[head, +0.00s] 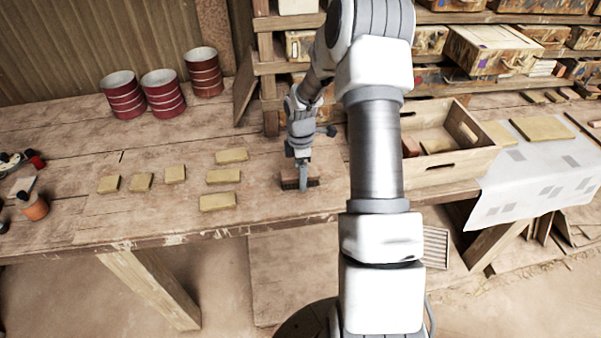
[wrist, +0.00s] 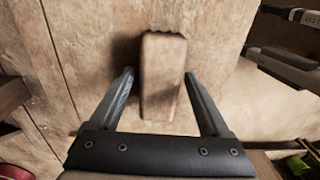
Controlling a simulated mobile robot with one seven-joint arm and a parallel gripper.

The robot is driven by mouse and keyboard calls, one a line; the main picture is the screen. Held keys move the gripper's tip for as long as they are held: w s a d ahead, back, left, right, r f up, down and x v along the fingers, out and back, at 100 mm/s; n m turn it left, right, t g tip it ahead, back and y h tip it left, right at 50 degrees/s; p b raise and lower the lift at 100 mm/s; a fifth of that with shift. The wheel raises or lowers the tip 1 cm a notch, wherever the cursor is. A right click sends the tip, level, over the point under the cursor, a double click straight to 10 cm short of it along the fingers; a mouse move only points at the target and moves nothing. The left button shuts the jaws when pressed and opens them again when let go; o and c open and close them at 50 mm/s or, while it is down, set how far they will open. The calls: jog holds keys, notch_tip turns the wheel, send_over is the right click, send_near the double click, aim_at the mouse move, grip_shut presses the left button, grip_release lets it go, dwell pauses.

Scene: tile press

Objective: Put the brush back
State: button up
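The brush (wrist: 162,78) is a brown block with a wavy edge at its far end. It lies on the wooden workbench, and in the wrist view it sits between the two fingers of my gripper (wrist: 158,74). The fingers are spread, with a gap showing on the left side of the brush and a narrower one on the right. In the head view my gripper (head: 303,187) points down at the brush (head: 288,184), near the front edge of the bench; its fingers partly cover the brush. Whether the fingertips reach down beside it is hard to tell.
Several yellowish tiles (head: 222,177) lie on the bench left of my gripper. Red cans (head: 162,92) stand at the back left. A wooden crate (head: 450,172) stands to the right, beside a white sheet (head: 525,175). Shelves with drawers (head: 495,50) stand behind.

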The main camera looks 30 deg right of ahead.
jog(key=shift+r, duration=0.1)
notch_tip(320, 180, up, 12)
jog(key=shift+r, duration=0.1)
dwell(0.6)
dwell(0.3)
